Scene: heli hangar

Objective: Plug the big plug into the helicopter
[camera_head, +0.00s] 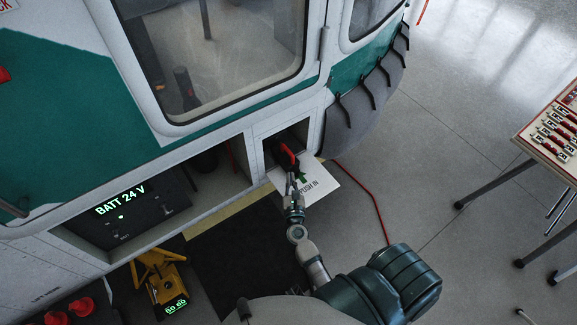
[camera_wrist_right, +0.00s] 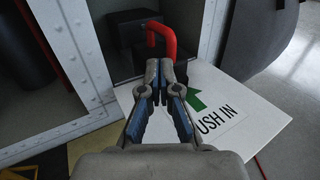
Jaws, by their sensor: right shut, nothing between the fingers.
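The big plug (camera_wrist_right: 130,28) is a dark block with a red handle (camera_wrist_right: 165,38). It sits inside a recess in the helicopter's (camera_head: 92,100) lower side; how deep it is seated I cannot tell. In the head view the red handle (camera_head: 288,155) shows in the recess opening. My right gripper (camera_head: 294,180) points into the recess; in the wrist view its fingertips (camera_wrist_right: 160,66) are together, just in front of the handle, with nothing seen between them. Whether they touch the handle I cannot tell. My left gripper is not in view.
A white flap marked "PUSH IN" (camera_head: 325,183) with a green arrow juts out under the recess. A panel reading "BATT 24 V" (camera_head: 121,200) is lit at left. A yellow device (camera_head: 160,280) stands on the floor. A red cable (camera_head: 370,195) runs across the floor. A table (camera_head: 540,140) is at right.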

